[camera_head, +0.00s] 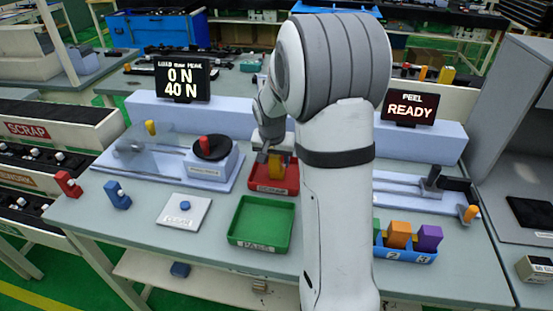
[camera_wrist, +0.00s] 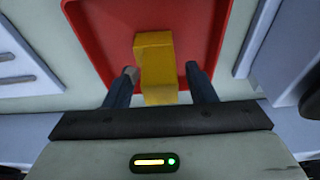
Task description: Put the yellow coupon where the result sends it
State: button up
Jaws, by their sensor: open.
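The yellow coupon (camera_wrist: 155,62) is a small yellow block over the red tray (camera_wrist: 92,12). In the head view the coupon (camera_head: 275,166) shows at the red tray (camera_head: 262,188), whose front label is too small to read surely. My gripper (camera_wrist: 164,80) is open, with one dark finger on each side of the coupon and small gaps visible. I cannot tell whether the coupon touches the tray floor. The load display (camera_head: 182,78) reads 0 N and 40 N peak. The green tray (camera_head: 262,222), labelled PASS, is empty in front of the red tray.
A blue holder (camera_head: 408,256) with green, orange and purple blocks stands right of my arm. The peel display (camera_head: 410,107) reads READY. A grey plate (camera_head: 184,211) with a blue piece, and red (camera_head: 68,184) and blue (camera_head: 117,195) clips, lie at left. A SCRAP bin (camera_head: 30,131) stands further left.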

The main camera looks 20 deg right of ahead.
jog(key=v, duration=1.2)
jog(key=s+a+f+n, duration=0.1)
jog(key=s+a+n, duration=0.2)
jog(key=s, duration=0.8)
jog(key=s+a+f+n+y, duration=0.1)
jog(key=s+a+n, duration=0.2)
jog(key=s, duration=0.9)
jog(key=a, duration=0.3)
jog(key=shift+s+f+n+y+b, duration=0.3)
jog(key=shift+f+n, duration=0.1)
jog(key=shift+a, duration=0.1)
